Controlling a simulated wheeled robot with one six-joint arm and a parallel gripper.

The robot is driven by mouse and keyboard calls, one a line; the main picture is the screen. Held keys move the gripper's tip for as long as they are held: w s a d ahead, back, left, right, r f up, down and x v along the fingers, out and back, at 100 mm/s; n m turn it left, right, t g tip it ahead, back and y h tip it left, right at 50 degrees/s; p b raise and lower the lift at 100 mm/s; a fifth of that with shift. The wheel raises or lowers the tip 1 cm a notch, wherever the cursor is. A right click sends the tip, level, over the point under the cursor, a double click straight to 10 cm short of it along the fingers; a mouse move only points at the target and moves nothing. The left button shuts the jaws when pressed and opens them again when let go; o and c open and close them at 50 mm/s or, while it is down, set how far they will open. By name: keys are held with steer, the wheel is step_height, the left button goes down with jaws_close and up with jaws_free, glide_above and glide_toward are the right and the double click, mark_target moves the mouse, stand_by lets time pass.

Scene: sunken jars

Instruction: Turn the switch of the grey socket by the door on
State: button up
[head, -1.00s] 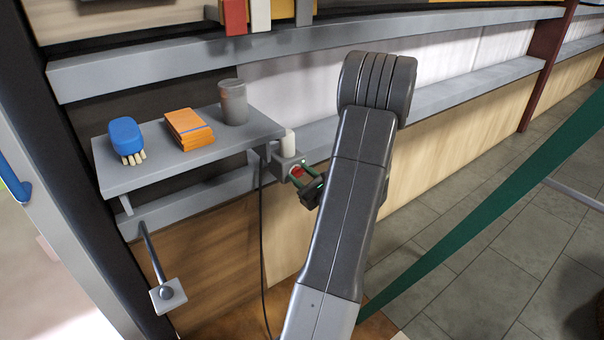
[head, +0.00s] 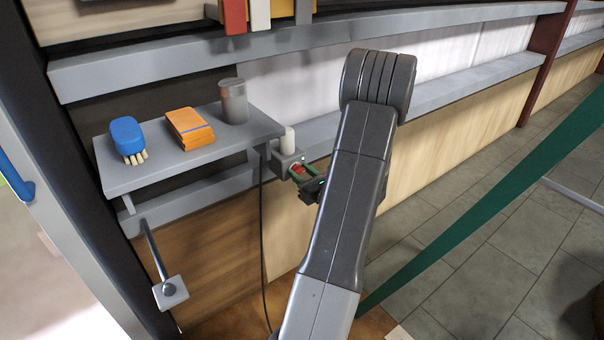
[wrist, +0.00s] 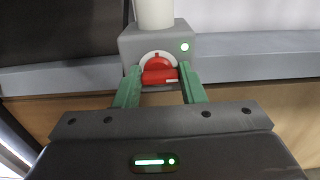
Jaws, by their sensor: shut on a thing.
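The grey socket (wrist: 130,45) is a box on the wall ledge, and a white plug (wrist: 154,12) stands in its top. The switch's bar lies roughly level. In the head view the socket (head: 284,164) is beside the small shelf, and my gripper (head: 308,180) reaches it from the right, partly behind my arm.
The small grey shelf (head: 120,180) left of the socket holds a blue brush (head: 127,136), an orange stack (head: 190,128) and a grey cup (head: 233,100). A black cable (head: 262,240) hangs below. A green band (head: 480,215) crosses the right side.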

steer(key=o, duration=1)
steer(key=p+v, duration=0.1)
steer(key=v, duration=1.3)
steer(key=shift+w+a, duration=0.1)
steer(key=b+x, duration=0.1)
steer(key=x, duration=1.2)
steer(key=shift+w+a, duration=0.2)
steer(key=shift+w, duration=0.1)
